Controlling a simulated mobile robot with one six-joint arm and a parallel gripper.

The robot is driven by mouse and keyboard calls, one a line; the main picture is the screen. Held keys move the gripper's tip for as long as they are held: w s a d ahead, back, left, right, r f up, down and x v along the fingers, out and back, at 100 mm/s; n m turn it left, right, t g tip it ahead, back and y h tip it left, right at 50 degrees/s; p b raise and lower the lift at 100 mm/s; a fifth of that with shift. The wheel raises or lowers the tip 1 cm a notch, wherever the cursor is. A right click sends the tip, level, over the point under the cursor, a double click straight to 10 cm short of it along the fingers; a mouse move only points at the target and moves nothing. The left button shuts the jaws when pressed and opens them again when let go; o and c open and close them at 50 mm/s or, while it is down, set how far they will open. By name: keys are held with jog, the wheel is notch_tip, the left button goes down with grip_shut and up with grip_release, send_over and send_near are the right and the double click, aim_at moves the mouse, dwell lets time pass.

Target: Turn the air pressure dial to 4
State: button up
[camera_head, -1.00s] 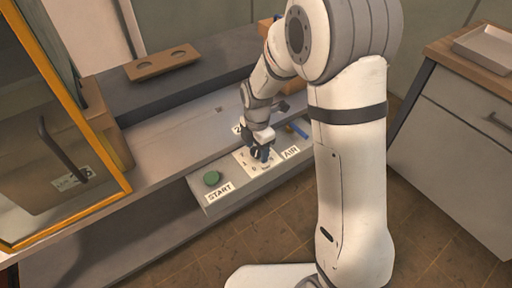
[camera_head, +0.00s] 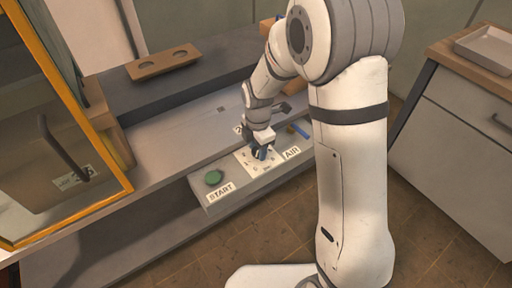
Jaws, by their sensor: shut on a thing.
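The air pressure dial sits on a white numbered plate (camera_head: 247,164) on the grey control panel, between the START label and the AIR label (camera_head: 291,153). My gripper (camera_head: 261,152) points down over this plate and is shut on the dial knob. The fingers hide most of the knob, and the numbers are too small to tell which one it points to.
A green button (camera_head: 214,177) is left of the dial, above the START label (camera_head: 220,192). A blue lever (camera_head: 300,130) is at right. A chamber with an orange-framed door (camera_head: 118,165) stands at left. A brown holder (camera_head: 163,63) lies behind.

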jog(key=m, duration=0.5)
jog(key=shift+d, duration=0.15)
jog(key=m, duration=0.4)
jog(key=shift+p, duration=0.3)
jog(key=m, duration=0.5)
jog(key=shift+s+f, duration=0.1)
jog(key=m, duration=0.4)
jog(key=shift+m, duration=0.3)
jog(key=m, duration=0.8)
jog(key=shift+p, duration=0.3)
jog(key=m, duration=0.4)
jog(key=shift+m, duration=2.2)
